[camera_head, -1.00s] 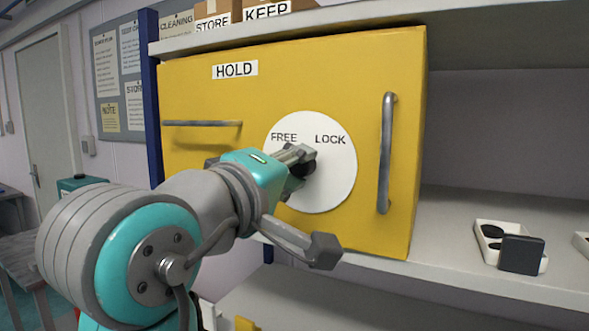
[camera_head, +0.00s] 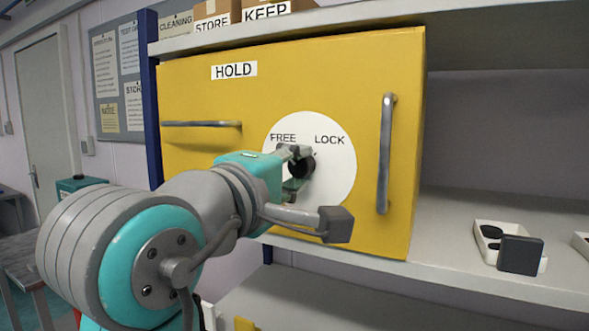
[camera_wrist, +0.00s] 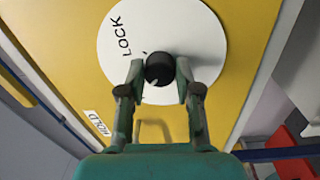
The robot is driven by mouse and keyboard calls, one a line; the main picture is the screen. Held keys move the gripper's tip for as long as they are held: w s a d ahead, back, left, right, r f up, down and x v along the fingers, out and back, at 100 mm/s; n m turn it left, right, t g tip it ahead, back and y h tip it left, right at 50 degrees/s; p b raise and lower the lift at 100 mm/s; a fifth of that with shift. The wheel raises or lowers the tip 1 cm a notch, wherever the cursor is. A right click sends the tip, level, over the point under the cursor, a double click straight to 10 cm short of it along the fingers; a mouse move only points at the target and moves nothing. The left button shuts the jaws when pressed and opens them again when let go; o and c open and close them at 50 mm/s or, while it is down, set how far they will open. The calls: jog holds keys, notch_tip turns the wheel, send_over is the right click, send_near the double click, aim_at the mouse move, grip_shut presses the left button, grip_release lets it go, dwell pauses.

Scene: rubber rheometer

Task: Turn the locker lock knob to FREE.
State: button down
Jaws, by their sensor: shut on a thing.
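The black lock knob (camera_head: 305,166) sits at the centre of a round white dial (camera_head: 335,185) on the yellow locker (camera_head: 210,95). The dial reads FREE at upper left and LOCK at upper right in the head view. My gripper (camera_head: 298,168) is shut on the knob, with one finger on each side. In the wrist view the knob (camera_wrist: 159,69) lies between my fingertips (camera_wrist: 159,82). A pale line shows on the knob's lower left there, and a small dial tick lies towards LOCK. FREE is hidden in the wrist view.
A vertical handle (camera_head: 385,153) stands right of the dial, and a horizontal handle (camera_head: 202,124) is at left. A HOLD label (camera_head: 234,70) is above. A white tray (camera_head: 484,229) and a dark square block (camera_head: 521,254) are on the shelf at right.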

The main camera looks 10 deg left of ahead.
jog(key=c, duration=0.8)
grip_release()
jog(key=v, duration=1.2)
jog(key=shift+f, duration=0.15)
